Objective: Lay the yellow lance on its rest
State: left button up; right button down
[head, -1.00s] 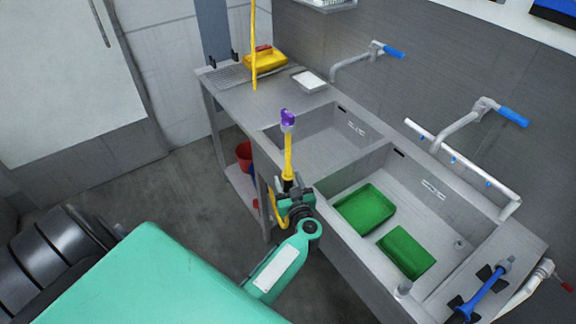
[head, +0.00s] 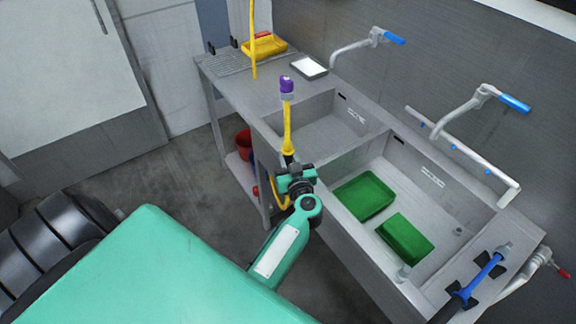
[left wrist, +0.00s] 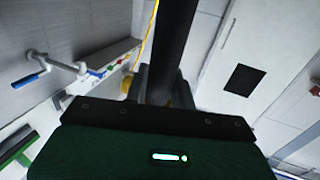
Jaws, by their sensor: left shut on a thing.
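The yellow lance (head: 288,128) has a purple tip, a yellow shaft and a black lower part. My left gripper (head: 288,168) is shut on its black lower part, which also shows as a dark bar in the left wrist view (left wrist: 172,45). The lance stands out beyond the gripper, its tip toward the back, in front of the left basin. Two small black brackets (head: 233,43) stand at the far left end of the sink table; I cannot tell whether they are the lance's rest. My right gripper is not in view.
A blue lance (head: 482,274) lies on black supports at the right end. Two green tubs (head: 405,238) sit in the right basin (head: 440,205). A yellow tub (head: 264,46), a white tray (head: 309,67) and a hanging yellow hose (head: 253,40) are at the back left. Two taps overhang the basins.

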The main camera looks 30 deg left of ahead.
aim_at(289, 134)
pick_arm(q)
notch_tip(289, 134, up, 5)
jog(key=shift+f, duration=0.2)
jog(key=shift+r+p, duration=0.35)
jog(key=shift+r, duration=0.05)
notch_tip(289, 134, up, 2)
jog(key=p, duration=0.2)
jog(key=shift+r+p, duration=0.1)
jog(key=shift+p, duration=0.25)
notch_tip(289, 134, up, 3)
jog(key=p, duration=0.3)
jog(key=shift+f+p, duration=0.2)
jog(key=shift+p, duration=0.2)
jog(key=shift+f, duration=0.1)
